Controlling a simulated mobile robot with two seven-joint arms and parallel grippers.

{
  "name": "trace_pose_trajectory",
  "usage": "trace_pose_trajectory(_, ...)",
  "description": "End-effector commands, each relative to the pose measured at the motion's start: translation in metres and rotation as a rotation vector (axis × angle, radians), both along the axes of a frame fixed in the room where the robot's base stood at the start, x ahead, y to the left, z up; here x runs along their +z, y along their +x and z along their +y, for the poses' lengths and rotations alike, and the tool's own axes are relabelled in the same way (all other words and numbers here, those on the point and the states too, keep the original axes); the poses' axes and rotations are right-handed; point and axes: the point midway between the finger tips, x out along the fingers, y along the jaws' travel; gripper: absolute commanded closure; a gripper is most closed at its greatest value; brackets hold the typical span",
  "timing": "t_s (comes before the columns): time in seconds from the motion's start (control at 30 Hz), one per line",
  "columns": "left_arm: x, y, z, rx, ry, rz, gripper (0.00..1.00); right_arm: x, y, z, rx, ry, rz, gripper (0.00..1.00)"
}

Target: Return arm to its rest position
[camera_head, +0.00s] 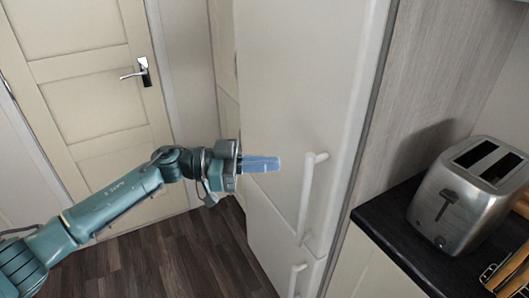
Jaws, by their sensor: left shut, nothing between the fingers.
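My left arm comes in from the lower left and is stretched out toward the tall white fridge (300,90). My left gripper (277,164) is shut and empty, its bluish fingers pointing right. In the picture it lies in front of the fridge door, just left of the upper vertical handle (308,200); I see a small gap between fingertips and handle. The fridge doors look shut. My right gripper is not in view.
A metal toaster (466,196) stands on the dark countertop (392,232) at the right, with a partly visible wooden item (512,268) beside it. A cream door (85,75) with a dark handle plate is at the left. Dark wooden floor (185,255) lies clear below the arm.

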Motion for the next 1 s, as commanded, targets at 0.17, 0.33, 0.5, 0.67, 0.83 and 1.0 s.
trace_pose_trajectory(0.17,-0.004,-0.005,-0.003,0.016,-0.033,-0.002,1.00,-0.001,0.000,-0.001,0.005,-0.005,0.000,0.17)
trace_pose_trajectory(0.33,-0.023,-0.017,-0.016,0.159,-0.196,-0.015,1.00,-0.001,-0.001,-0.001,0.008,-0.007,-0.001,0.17)
trace_pose_trajectory(0.5,-0.058,-0.026,-0.008,0.476,-0.317,0.005,1.00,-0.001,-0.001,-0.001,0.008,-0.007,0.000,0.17)
trace_pose_trajectory(0.67,-0.114,-0.042,0.024,0.801,-0.260,0.078,1.00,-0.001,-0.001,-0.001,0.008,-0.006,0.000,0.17)
trace_pose_trajectory(0.83,-0.193,-0.086,0.070,1.084,-0.031,0.211,1.00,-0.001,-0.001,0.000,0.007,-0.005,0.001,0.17)
trace_pose_trajectory(1.0,-0.262,-0.154,0.113,1.218,0.267,0.353,1.00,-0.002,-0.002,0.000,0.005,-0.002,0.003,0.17)
